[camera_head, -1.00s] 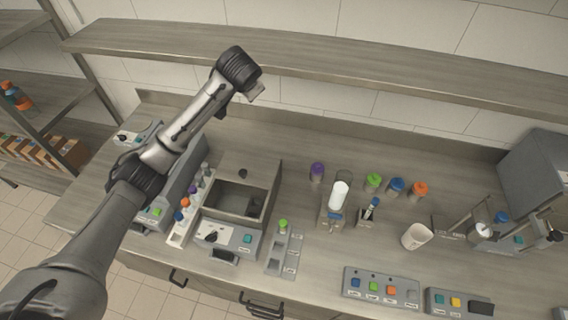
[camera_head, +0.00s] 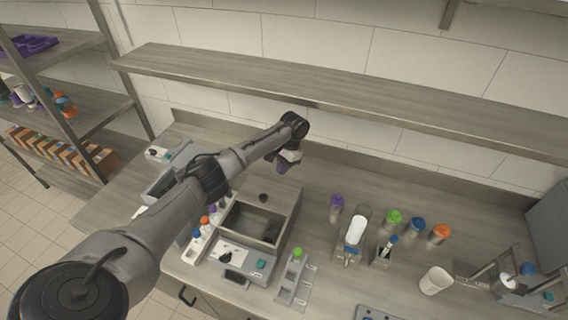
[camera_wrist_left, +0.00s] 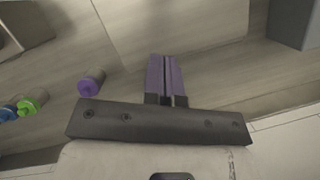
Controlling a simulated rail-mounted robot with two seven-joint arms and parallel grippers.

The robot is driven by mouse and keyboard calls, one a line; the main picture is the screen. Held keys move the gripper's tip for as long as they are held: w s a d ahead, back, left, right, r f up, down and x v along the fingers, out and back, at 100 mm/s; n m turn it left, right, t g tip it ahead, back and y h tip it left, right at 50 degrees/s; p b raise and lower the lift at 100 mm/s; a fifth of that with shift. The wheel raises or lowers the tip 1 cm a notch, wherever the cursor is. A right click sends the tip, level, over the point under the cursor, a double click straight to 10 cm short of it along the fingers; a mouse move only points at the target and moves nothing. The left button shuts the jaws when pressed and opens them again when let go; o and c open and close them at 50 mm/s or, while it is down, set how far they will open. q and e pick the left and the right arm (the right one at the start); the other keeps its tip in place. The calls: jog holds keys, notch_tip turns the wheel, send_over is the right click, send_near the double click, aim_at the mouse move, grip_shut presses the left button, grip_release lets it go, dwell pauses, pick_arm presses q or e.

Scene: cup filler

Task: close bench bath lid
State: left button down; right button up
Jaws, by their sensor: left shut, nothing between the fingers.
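The bench bath (camera_head: 223,221) is a grey box on the bench, left of centre in the head view. Its front part is open and shows a dark inside. Its flat lid (camera_head: 282,204), with a small black knob (camera_head: 263,197), covers only the back part. My left gripper (camera_head: 288,163) is above the bench just behind the bath, apart from the knob. It also shows in the wrist view (camera_wrist_left: 166,80), with its purple-grey fingers together and nothing between them. My right gripper is not in view.
A long shelf (camera_head: 330,97) runs along the wall behind the gripper. A purple-capped bottle (camera_head: 336,203) stands right of the bath. Other capped bottles and a white cup (camera_head: 435,281) are further right. A rack of capped vials (camera_head: 197,236) is beside the bath's left side.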

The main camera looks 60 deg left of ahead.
aim_at(268, 199)
pick_arm(q)
jog(key=x, duration=0.5)
jog(key=shift+s+f, duration=0.1)
jog(key=shift+f, duration=0.1)
jog(key=shift+s+d+f+p, duration=0.1)
jog(key=shift+s+p, duration=0.35)
jog(key=shift+s, duration=0.15)
jog(key=shift+s+f+p, duration=0.15)
jog(key=shift+s+p, duration=0.25)
jog(key=shift+s, duration=0.25)
jog(key=shift+s+d+f, duration=0.15)
jog(key=shift+s+f, duration=0.1)
jog(key=shift+s, duration=0.45)
